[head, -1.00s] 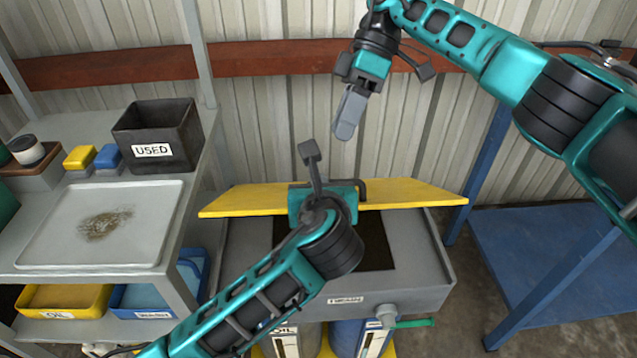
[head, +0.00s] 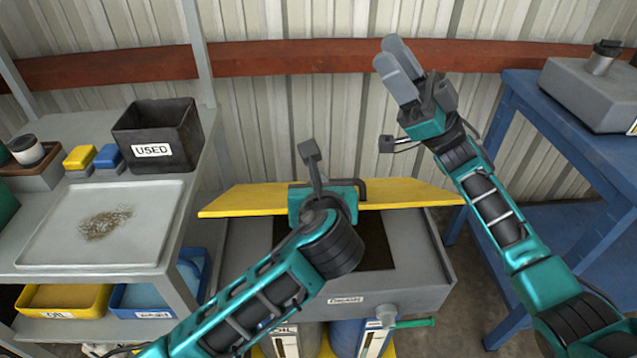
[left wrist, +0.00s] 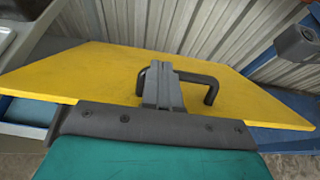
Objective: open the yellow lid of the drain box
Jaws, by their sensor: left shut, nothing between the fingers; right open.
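The drain box (head: 420,285) is a grey tub below the centre of the head view, with a dark opening (head: 377,245) in its top. Its yellow lid (head: 240,201) stands raised along the back edge, tilted up, so the opening shows. A dark handle (left wrist: 212,90) is fixed to the lid. My left gripper (left wrist: 163,85) is shut and empty, its fingers at the lid beside the left part of the handle; whether they touch it I cannot tell. My right gripper (head: 388,54) is open and empty, high in front of the wall.
At left, a grey bench holds a black USED bin (head: 158,135) and a stained tray (head: 150,225). Yellow (head: 65,298) and blue trays sit below. At right, a blue table (head: 520,95) carries a grey can (head: 590,95). A corrugated wall with a red rail closes the back.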

